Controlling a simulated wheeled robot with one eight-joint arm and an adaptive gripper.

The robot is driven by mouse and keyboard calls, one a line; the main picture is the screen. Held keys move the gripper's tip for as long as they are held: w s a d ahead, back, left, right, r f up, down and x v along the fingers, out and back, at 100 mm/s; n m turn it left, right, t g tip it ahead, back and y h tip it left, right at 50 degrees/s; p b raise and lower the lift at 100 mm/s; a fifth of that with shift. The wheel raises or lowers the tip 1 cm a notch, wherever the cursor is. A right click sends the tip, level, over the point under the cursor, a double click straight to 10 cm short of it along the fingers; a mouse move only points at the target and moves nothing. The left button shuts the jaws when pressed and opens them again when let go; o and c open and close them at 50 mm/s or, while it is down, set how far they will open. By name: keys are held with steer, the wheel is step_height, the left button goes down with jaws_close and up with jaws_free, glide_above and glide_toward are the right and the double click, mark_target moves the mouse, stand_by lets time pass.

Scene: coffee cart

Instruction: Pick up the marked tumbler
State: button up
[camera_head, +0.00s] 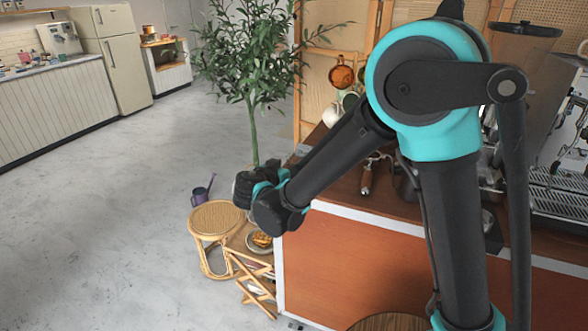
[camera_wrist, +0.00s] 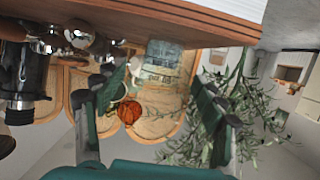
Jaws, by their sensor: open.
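I cannot make out a tumbler with a mark in either view. My gripper (camera_head: 245,187) hangs beside the left end of the wooden counter, out over the floor in the head view. In the wrist view its two dark fingers stand wide apart, and the gripper (camera_wrist: 158,85) has nothing between them at close range. A dark vessel (camera_head: 405,182) stands on the counter, partly hidden behind my arm. An amber cup (camera_head: 342,75) hangs on the rack at the back. An orange round thing, perhaps this cup, shows far behind the fingers in the wrist view (camera_wrist: 130,112).
The counter (camera_head: 350,245) carries a portafilter with a wooden handle (camera_head: 367,178) and an espresso machine (camera_head: 560,190) at right. A rattan stool (camera_head: 215,217) and a potted tree (camera_head: 252,60) stand to the left. The floor further left is clear.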

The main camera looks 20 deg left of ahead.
mark_target(291, 166)
steer(key=x, duration=0.4)
steer(key=shift+a, duration=0.1)
steer(key=c, duration=1.3)
